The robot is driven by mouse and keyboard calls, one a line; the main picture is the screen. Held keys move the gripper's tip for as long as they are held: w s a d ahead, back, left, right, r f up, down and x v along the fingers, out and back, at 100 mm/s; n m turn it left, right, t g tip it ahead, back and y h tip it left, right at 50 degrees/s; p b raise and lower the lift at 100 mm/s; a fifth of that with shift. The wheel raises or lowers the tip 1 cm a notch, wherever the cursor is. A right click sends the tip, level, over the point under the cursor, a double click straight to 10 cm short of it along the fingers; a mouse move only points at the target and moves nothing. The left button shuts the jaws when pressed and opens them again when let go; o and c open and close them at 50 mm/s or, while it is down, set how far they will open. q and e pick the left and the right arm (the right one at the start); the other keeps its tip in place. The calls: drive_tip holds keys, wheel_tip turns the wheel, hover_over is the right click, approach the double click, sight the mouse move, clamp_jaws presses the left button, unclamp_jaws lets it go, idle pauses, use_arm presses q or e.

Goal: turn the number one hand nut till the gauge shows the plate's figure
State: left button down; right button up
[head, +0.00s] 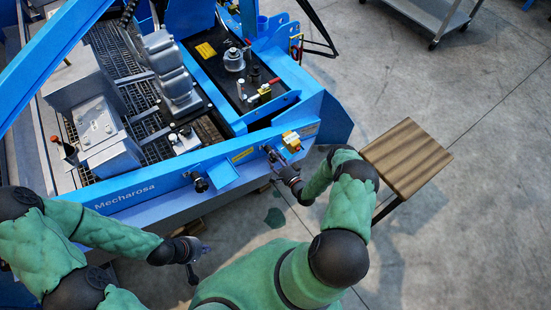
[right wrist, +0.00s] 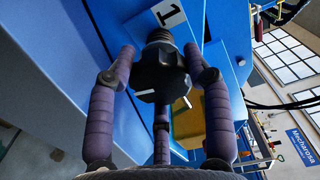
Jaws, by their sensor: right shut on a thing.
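The number one hand nut (right wrist: 160,72) is a black lobed knob with white marks on its face, on a threaded stud, in the right wrist view. A white tag with a "1" (right wrist: 170,12) is beside it. My right gripper (right wrist: 164,62) has its purple fingers shut around the nut. In the head view my right gripper (head: 273,158) is at the front beam of the blue machine. My left gripper (head: 200,263) is empty, with fingers spread, below the beam. I cannot make out a gauge reading or the plate's figure.
The blue machine (head: 130,195) fills the upper left. Another black knob (head: 200,184) is on its beam. A wooden-topped stool (head: 405,158) stands to the right.

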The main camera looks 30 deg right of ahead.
drive_tip(key=shift+a, duration=0.3)
drive_tip(key=o, duration=1)
drive_tip(key=shift+o, duration=0.8)
drive_tip(key=shift+d, duration=0.1)
drive_tip(key=shift+d, duration=0.1)
